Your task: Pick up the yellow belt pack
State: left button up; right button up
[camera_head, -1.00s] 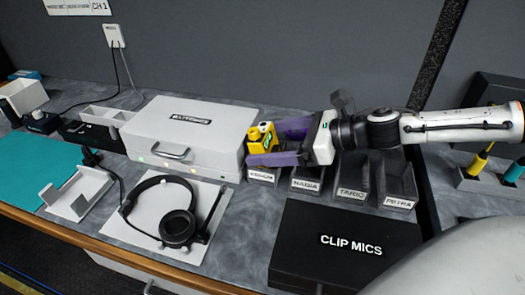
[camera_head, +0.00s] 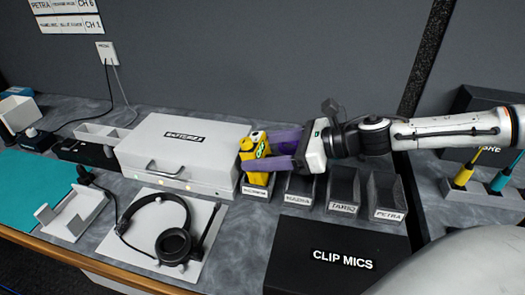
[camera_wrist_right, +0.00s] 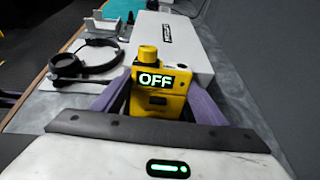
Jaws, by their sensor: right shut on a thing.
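The yellow belt pack (camera_head: 252,158) is at the leftmost slot of the row of dark holders, standing roughly upright. In the right wrist view the belt pack (camera_wrist_right: 158,104) shows a round knob on top and a screen reading OFF. My right gripper (camera_head: 262,151) reaches in from the right, its two purple fingers shut on the pack from either side. The wrist view shows the purple fingers flanking it. The pack's lower part is close to the labelled holder (camera_head: 256,190); I cannot tell whether it is clear of it. My left gripper is not in view.
A white case (camera_head: 180,150) stands just left of the pack. More labelled holders (camera_head: 343,190) stand to the right, looking empty. A black CLIP MICS case (camera_head: 335,255) lies in front. A headset (camera_head: 172,240) lies on a white mat at the front left.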

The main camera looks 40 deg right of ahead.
aim_at(263, 152)
notch_tip(263, 152, up, 4)
jog(key=shift+f+p, duration=0.2)
jog(key=shift+p, duration=0.95)
jog(key=shift+w+a+r, duration=0.1)
jog(key=shift+r, duration=0.5)
notch_tip(263, 152, up, 11)
jog(key=shift+r, duration=0.15)
notch_tip(263, 152, down, 12)
jog(key=shift+r, duration=0.1)
jog(key=shift+f, duration=0.7)
notch_tip(263, 152, down, 5)
jog(key=b, duration=0.5)
jog(key=shift+r, duration=0.25)
